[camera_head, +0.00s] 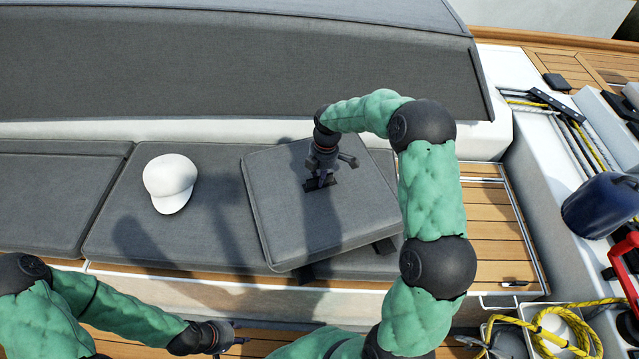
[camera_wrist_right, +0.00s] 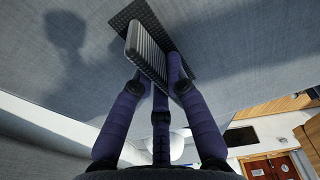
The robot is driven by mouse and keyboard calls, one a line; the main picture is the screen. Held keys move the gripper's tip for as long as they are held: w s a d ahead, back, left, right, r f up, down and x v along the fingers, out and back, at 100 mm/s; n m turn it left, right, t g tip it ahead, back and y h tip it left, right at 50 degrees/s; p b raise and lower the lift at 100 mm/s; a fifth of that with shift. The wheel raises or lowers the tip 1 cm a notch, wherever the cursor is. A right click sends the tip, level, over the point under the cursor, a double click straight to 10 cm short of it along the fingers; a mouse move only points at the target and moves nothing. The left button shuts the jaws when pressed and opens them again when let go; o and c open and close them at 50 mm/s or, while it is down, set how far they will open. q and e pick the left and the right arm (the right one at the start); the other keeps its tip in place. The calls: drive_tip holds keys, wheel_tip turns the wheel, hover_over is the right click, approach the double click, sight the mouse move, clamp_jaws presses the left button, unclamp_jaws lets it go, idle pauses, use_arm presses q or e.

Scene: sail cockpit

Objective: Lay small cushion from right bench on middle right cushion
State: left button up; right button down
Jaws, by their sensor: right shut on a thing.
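The small grey cushion (camera_head: 285,215) is over the right part of the long grey bench cushion (camera_head: 130,225), turned at an angle to it. Dark straps show under its near and right edges. I cannot tell whether it rests on the bench cushion or hangs just above it. My right gripper (camera_head: 320,182) is shut on a ribbed tab (camera_wrist_right: 146,52) on a dark patch in the small cushion's top; the cushion's cloth (camera_wrist_right: 220,50) fills the upper wrist view. My left gripper (camera_head: 238,342) is low in the head view, away from the cushions; its jaws are too small to read.
A white cap (camera_head: 170,182) sits on the bench cushion, left of the small cushion. Another grey cushion (camera_head: 50,195) lies further left. Bare wooden slats (camera_head: 490,215) show at right. A blue container (camera_head: 600,205) and yellow rope (camera_head: 560,340) are at far right.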

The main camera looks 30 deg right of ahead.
wheel_tip(320, 180, down, 2)
drive_tip(key=shift+f+b, duration=0.1)
drive_tip(key=shift+b, duration=0.35)
drive_tip(key=c, duration=1.6)
unclamp_jaws()
drive_tip(key=shift+f, duration=0.1)
drive_tip(key=o, duration=0.4)
drive_tip(key=shift+c, duration=0.2)
drive_tip(key=r+p, duration=0.1)
drive_tip(key=r, duration=0.3)
drive_tip(key=d+r+p, duration=0.1)
drive_tip(key=r+p, duration=0.1)
drive_tip(key=r, duration=0.2)
drive_tip(key=r+p, duration=0.2)
drive_tip(key=r, duration=0.2)
drive_tip(key=shift+s+d+r, duration=0.15)
drive_tip(key=shift+s+d, duration=0.05)
